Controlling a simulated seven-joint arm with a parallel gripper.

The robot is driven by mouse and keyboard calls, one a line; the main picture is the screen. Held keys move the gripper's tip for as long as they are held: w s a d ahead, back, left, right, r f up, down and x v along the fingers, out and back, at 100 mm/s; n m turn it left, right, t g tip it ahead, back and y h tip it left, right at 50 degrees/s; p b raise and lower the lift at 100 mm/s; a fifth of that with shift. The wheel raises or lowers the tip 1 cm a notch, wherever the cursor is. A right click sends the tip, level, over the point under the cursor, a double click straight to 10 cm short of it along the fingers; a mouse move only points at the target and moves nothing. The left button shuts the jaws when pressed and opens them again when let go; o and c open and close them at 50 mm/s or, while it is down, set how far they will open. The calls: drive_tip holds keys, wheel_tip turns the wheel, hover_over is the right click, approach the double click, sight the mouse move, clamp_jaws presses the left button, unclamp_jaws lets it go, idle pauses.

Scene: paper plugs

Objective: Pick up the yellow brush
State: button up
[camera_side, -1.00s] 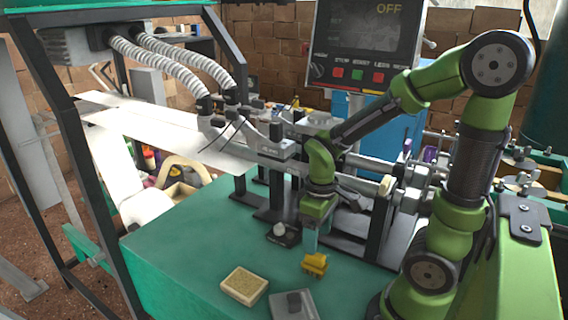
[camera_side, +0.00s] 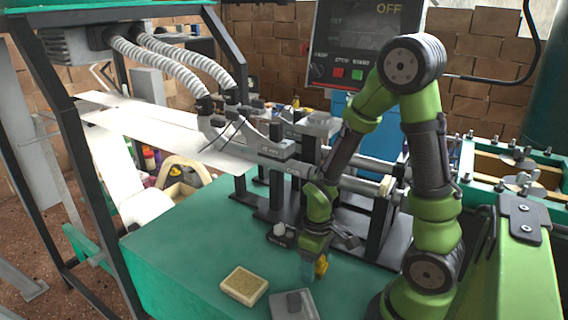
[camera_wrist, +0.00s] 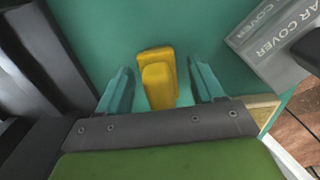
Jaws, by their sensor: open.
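The yellow brush (camera_wrist: 158,82) lies on the green tabletop. In the wrist view it sits between the two teal fingers of my gripper (camera_wrist: 160,90), with a gap on each side, wider on the right. In the side view my gripper (camera_side: 308,268) is low over the table and partly hides the brush (camera_side: 321,266), which shows just right of the fingers. The gripper is open and holds nothing.
A tan block in a frame (camera_side: 244,285) and a grey box (camera_side: 293,305) lie at the table's front. A small dark item with a light knob (camera_side: 281,234) is behind the gripper. Dark machine posts (camera_side: 375,233) stand close behind. The table's left part is clear.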

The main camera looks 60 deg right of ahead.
clamp_jaws()
wheel_tip(320, 180, up, 10)
drive_tip(key=shift+r, duration=0.1)
idle(0.8)
drive_tip(key=c, duration=0.8)
unclamp_jaws()
drive_tip(key=shift+c, duration=1.2)
